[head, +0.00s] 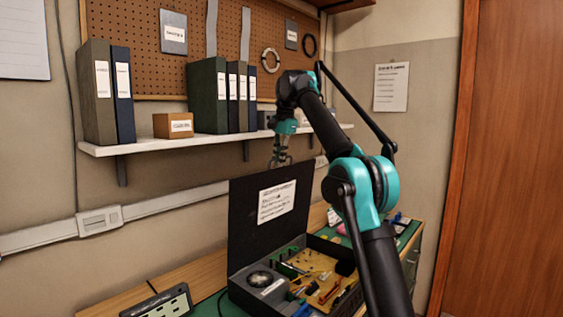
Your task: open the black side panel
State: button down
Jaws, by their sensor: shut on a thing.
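The black side panel (245,215) stands upright along the back of a dark open case (248,300). A white printed sheet (277,201) is on its face. My gripper (281,162) points down at the panel's top edge, right of its middle, and is shut on that edge. The fingertips are small in the view, so the exact contact is hard to see. Inside the case show a round speaker-like part (260,279), a yellowish board and several coloured parts. My arm hides the case's right side.
A wall shelf (200,142) with binders and a small box (173,125) is close behind my gripper. A dark device (160,303) lies left of the case on the green-topped bench. Small items lie to the right. A wooden door (508,160) is at right.

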jog(key=c, duration=1.6)
grip_release()
jog(key=shift+c, duration=0.2)
